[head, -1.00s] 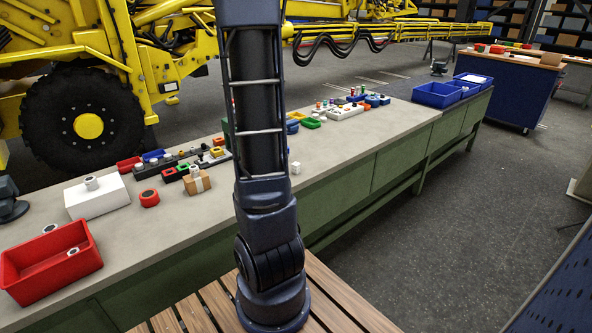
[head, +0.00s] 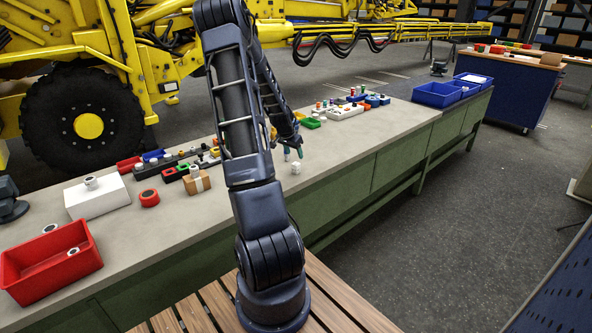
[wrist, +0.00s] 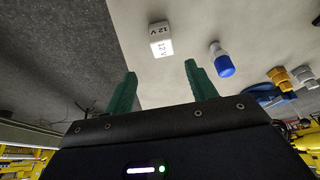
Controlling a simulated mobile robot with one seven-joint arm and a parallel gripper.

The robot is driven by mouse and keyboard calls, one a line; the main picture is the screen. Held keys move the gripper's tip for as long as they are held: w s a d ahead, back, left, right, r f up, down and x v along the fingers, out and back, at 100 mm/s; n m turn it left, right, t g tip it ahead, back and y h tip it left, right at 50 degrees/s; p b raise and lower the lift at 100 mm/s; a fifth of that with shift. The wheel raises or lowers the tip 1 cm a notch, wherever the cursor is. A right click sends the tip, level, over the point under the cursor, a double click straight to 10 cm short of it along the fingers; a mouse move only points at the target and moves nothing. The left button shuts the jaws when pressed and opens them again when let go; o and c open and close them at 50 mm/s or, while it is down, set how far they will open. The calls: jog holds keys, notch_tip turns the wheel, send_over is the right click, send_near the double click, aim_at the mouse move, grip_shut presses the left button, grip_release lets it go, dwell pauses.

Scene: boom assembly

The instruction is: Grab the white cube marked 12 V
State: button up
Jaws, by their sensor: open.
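The white cube (wrist: 161,46) marked "12 V" on two faces stands on the grey bench top in the wrist view, ahead of my gripper and roughly between its fingers. It also shows in the head view (head: 295,168), near the bench's front edge. My gripper (wrist: 160,75) is open, with its two green fingers apart and nothing between them. In the head view my gripper (head: 293,153) is just above and behind the cube, apart from it.
A blue-and-white peg-like part (wrist: 221,60) stands to the cube's right in the wrist view, with a yellow part (wrist: 280,77) beyond it. A white block (head: 97,196), red bin (head: 50,262) and blue bins (head: 437,94) stand on the bench (head: 215,218).

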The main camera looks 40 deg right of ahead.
aim_at(297, 163)
jog(key=x, duration=0.4)
jog(key=shift+f, duration=0.2)
jog(key=shift+w+x, duration=0.15)
jog(key=shift+x, duration=1.35)
jog(key=shift+w+x, duration=0.15)
jog(key=shift+x, duration=1.3)
jog(key=shift+a, duration=0.1)
jog(key=c, duration=1.1)
jog(key=shift+o, duration=0.2)
